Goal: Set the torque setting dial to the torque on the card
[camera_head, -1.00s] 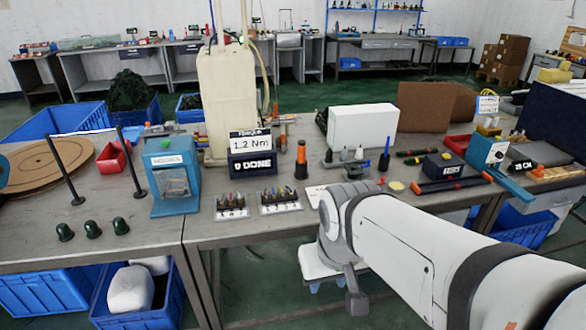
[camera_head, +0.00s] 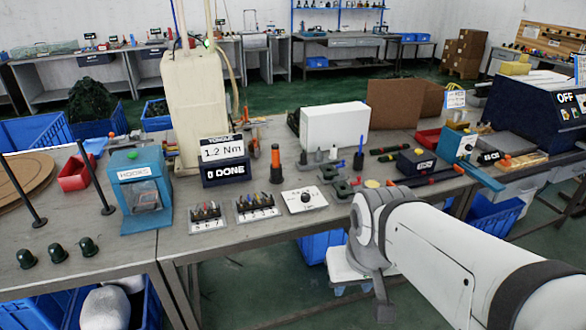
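The torque card (camera_head: 222,149) reads "1.2 Nm" and stands on top of a dark block marked "0 DONE" (camera_head: 226,172), left of the middle of the bench. The torque setting dial (camera_head: 307,197) is a small dark knob on a white plate near the front edge of the bench. Marks around the knob are too small to read, so its setting cannot be told. My white arm comes in from the lower right and its visible end is right of the dial plate, apart from it in the picture. My gripper cannot be made out.
Trays of bits (camera_head: 256,207) lie left of the dial. A blue HOOKS box (camera_head: 143,188) is farther left. A white box (camera_head: 334,127) stands behind. Bare bench shows between the trays and the DONE block.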

